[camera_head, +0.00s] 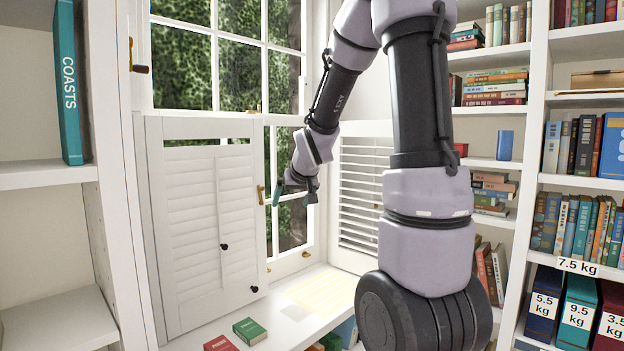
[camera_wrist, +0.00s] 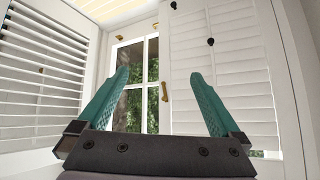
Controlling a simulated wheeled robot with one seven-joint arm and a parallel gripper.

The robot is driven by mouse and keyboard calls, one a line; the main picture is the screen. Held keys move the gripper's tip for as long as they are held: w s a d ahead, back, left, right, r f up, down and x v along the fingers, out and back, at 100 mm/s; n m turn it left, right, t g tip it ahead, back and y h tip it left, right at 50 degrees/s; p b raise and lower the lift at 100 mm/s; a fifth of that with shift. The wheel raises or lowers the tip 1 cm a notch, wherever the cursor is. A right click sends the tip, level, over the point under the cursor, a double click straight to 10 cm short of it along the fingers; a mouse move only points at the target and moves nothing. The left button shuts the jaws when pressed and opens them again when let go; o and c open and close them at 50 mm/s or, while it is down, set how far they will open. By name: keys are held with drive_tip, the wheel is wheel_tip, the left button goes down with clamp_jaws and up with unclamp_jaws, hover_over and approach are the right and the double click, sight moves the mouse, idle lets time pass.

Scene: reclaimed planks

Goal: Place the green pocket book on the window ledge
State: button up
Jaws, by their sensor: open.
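The green pocket book (camera_head: 249,331) lies flat on the white window ledge (camera_head: 272,301), near its front edge in the head view. My gripper (camera_head: 294,195) is in front of the window, above the ledge and well above and behind the book. Its teal fingers are spread, and in the wrist view (camera_wrist: 160,75) nothing is between them. The wrist view looks toward the window and shutters and does not show the green book.
A red book (camera_head: 221,344) lies just left of the green one, cut off by the frame. White louvred shutters (camera_head: 205,225) stand folded at both sides of the window. A pale yellow patch (camera_head: 322,291) on the ledge is clear. Bookshelves (camera_head: 535,120) stand at right.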

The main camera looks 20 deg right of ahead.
drive_tip(key=s+a+r+m+y, duration=0.1)
drive_tip(key=s+r, duration=0.2)
drive_tip(key=s, duration=0.5)
drive_tip(key=s+a+r+m+g, duration=0.1)
drive_tip(key=s+a+r, duration=0.1)
drive_tip(key=s, duration=0.7)
drive_tip(key=s+a+r+g+y, duration=0.1)
drive_tip(key=s+a+r, duration=0.1)
drive_tip(key=s+r, duration=0.3)
drive_tip(key=s, duration=0.4)
drive_tip(key=shift+s+a+m+y, duration=0.15)
drive_tip(key=shift+m+y, duration=0.15)
drive_tip(key=shift+m, duration=0.1)
drive_tip(key=shift+r, duration=0.1)
